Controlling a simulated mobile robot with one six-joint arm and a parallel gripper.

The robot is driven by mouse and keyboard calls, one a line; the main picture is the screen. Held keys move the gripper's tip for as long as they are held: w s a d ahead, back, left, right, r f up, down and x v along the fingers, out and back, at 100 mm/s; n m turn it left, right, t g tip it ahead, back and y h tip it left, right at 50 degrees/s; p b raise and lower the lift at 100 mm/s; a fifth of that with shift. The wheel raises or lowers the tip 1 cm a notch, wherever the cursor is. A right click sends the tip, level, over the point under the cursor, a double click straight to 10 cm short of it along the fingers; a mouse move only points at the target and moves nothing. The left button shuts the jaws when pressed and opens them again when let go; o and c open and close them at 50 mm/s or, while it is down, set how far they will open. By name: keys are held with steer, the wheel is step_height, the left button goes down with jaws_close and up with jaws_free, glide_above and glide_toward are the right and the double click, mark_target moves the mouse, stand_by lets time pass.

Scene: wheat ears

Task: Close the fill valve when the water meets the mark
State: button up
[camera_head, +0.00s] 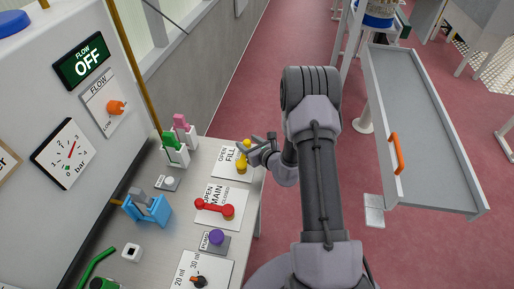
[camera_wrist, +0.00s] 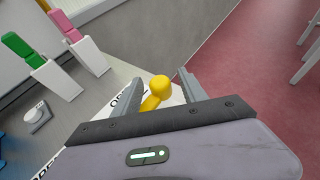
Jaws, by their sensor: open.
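The fill valve has a yellow handle (camera_head: 242,163) on a white plate (camera_head: 226,168) lettered OPEN and FILL, near the right edge of the bench. In the wrist view the yellow handle's rounded knob (camera_wrist: 160,86) is between the two fingers of my gripper (camera_wrist: 160,77). The fingers stand apart, with a gap visible on the knob's right; I cannot tell whether the left finger touches. In the head view my gripper (camera_head: 250,148) is at the handle and partly covers it. No water level or mark can be made out.
The flow sign (camera_head: 82,61) reads OFF. A grey trolley (camera_head: 425,130) stands right, across red floor.

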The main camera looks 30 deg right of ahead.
steer(key=p+v, duration=0.1)
steer(key=v, duration=1.5)
steer(key=shift+s, duration=0.2)
